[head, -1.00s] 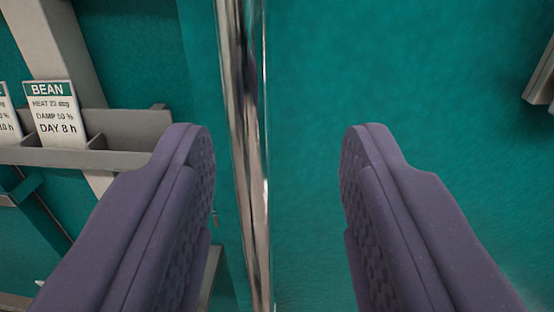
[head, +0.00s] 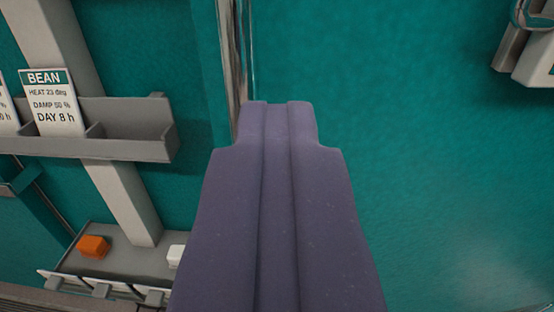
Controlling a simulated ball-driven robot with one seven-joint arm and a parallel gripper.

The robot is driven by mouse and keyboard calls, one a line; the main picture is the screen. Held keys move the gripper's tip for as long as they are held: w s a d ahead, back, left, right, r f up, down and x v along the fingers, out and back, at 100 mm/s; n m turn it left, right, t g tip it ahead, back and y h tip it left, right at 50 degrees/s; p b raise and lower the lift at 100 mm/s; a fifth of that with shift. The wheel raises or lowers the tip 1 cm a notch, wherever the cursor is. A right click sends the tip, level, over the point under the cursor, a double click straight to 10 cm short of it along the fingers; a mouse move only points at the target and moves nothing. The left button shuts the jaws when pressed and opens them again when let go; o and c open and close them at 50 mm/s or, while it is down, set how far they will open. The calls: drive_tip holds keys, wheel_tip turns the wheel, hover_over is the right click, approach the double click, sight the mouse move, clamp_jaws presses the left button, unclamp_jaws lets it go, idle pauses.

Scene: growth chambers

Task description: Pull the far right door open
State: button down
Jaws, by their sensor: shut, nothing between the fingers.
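My gripper (head: 277,108) is shut and empty, its two purple-grey fingers pressed together in the lower middle of the view. A tall shiny metal bar (head: 238,55) stands upright just behind and left of the fingertips. Its lower part is hidden by the fingers. The bar is not between the fingers, and I cannot tell whether they touch it. A broad teal surface (head: 420,150) fills the right of the view. I cannot tell from this view whether it is the far right door, and no open gap shows.
A grey rack (head: 135,145) holding a BEAN card (head: 53,103) is at the left. Below it a grey shelf (head: 120,262) carries an orange block (head: 93,246) and a white block (head: 176,257). A light-coloured fixture (head: 538,60) juts in at upper right.

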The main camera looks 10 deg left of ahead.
idle(0.6)
drive_tip(key=c, duration=1.1)
unclamp_jaws()
drive_tip(key=shift+o, duration=0.2)
drive_tip(key=s+p, duration=0.1)
drive_tip(key=s, duration=0.6)
drive_tip(key=shift+s+d+p, duration=0.35)
drive_tip(key=shift+s+d, duration=0.05)
